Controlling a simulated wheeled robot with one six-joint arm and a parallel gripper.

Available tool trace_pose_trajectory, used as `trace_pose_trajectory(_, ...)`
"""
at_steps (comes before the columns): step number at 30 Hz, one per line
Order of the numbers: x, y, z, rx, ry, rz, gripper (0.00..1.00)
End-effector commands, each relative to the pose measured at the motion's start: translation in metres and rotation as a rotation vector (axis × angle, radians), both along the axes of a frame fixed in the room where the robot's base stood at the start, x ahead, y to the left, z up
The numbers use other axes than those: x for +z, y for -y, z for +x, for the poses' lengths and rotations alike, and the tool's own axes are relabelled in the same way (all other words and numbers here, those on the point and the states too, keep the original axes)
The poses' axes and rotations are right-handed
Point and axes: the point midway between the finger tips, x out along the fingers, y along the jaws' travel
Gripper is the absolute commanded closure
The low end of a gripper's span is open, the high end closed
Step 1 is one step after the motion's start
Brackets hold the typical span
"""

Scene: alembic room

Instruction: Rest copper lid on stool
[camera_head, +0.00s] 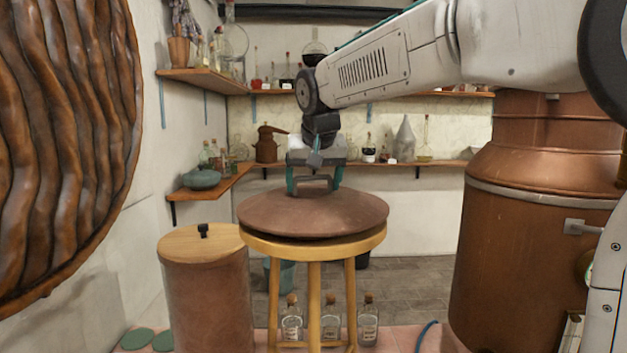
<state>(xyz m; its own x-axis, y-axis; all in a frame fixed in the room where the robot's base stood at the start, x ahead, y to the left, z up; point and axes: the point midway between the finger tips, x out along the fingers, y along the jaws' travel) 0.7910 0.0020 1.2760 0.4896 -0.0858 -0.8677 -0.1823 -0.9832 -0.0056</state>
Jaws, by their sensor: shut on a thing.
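The copper lid (340,217) is a wide, shallow brown dome with a handle on top. It sits over the round seat of the wooden stool (335,247) and looks level. A dark gap shows under its rim, so I cannot tell whether it fully touches the seat. My gripper (314,187) points down at the top of the lid and is shut on its handle. The gripper's fingers partly hide the handle.
A large copper vessel (530,210) stands at the right. A copper drum with a wooden cover (203,243) stands left of the stool. Corked bottles (292,318) stand on the floor around the stool legs. Shelves (225,183) with glassware line the back walls.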

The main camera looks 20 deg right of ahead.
Motion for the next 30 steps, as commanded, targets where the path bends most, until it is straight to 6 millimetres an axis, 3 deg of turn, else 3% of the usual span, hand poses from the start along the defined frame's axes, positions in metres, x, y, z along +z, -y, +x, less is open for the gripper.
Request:
trace_pose_trajectory(5,0.000,0.000,0.000,0.000,0.003,0.000,0.84)
trace_pose_trajectory(6,0.000,0.000,0.000,0.000,0.003,0.000,0.14)
trace_pose_trajectory(8,0.000,0.000,0.000,0.000,0.003,0.000,0.00)
trace_pose_trajectory(17,0.002,0.000,-0.002,0.000,0.000,0.000,0.00)
trace_pose_trajectory(30,0.060,-0.006,-0.034,0.000,0.003,0.000,0.00)
